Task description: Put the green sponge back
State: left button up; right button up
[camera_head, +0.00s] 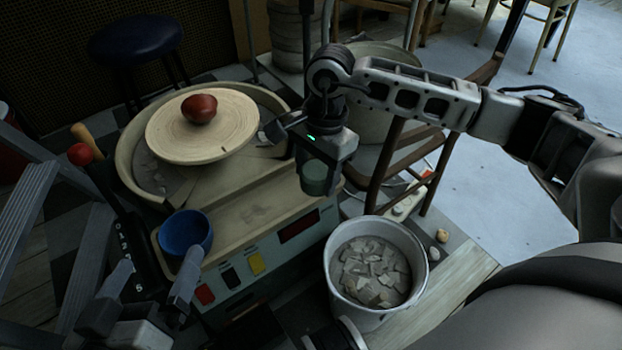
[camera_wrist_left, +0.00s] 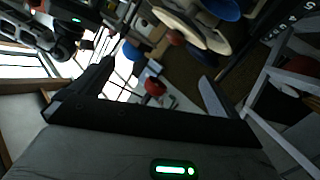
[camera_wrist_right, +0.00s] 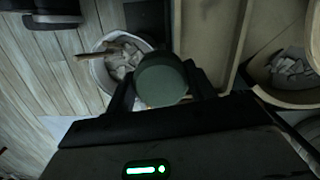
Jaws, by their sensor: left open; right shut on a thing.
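The green sponge (camera_head: 314,177) is a dark green round block. My right gripper (camera_head: 309,165) is shut on it and holds it in the air, beside the right edge of the potter's wheel table and above and behind the white bucket. In the right wrist view the sponge (camera_wrist_right: 161,80) sits between the two fingers, with the bucket partly behind it. My left gripper (camera_head: 143,283) is open and empty at the lower left of the head view, in front of the blue bowl. Its two fingers also show spread and empty in the left wrist view (camera_wrist_left: 155,90).
The potter's wheel (camera_head: 170,143) carries a reddish-brown lump (camera_head: 199,108). A blue bowl (camera_head: 186,232) stands on the wheel table's front left. A white bucket (camera_head: 337,290) holds broken pieces. A brown wooden chair (camera_head: 393,165) stands close behind my right gripper. A grey ladder-like frame (camera_head: 28,214) is at the left.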

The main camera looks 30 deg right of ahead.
jog(key=w+d+f+b, duration=0.1)
jog(key=w+f, duration=0.1)
jog(key=w, duration=0.1)
jog(key=w+d+f+b, duration=0.1)
jog(key=w+f+b, duration=0.1)
jog(key=w+f, duration=0.1)
jog(key=w+d+f+b, duration=0.1)
jog(key=w+f, duration=0.1)
jog(key=w, duration=0.1)
jog(key=shift+d+f, duration=0.3)
jog(key=shift+d, duration=0.1)
jog(key=shift+w+d+f+b, duration=0.15)
jog(key=shift+w+f+b, duration=0.2)
jog(key=shift+w+f, duration=0.05)
notch_tip(320, 180, down, 2)
jog(key=shift+w+f+b, duration=0.15)
jog(key=shift+f+b, duration=0.1)
jog(key=shift+b, duration=0.3)
pick_arm(q)
notch_tip(320, 180, up, 6)
jog(key=w+m+t+h, duration=0.1)
jog(key=w+t+h, duration=0.1)
jog(key=t+h, duration=0.1)
jog(key=shift+w+f+m+t, duration=0.15)
jog(key=shift+m+t, duration=0.25)
jog(key=shift+t, duration=0.1)
pick_arm(e)
jog(key=shift+d+f, duration=0.1)
jog(key=shift+f, duration=0.3)
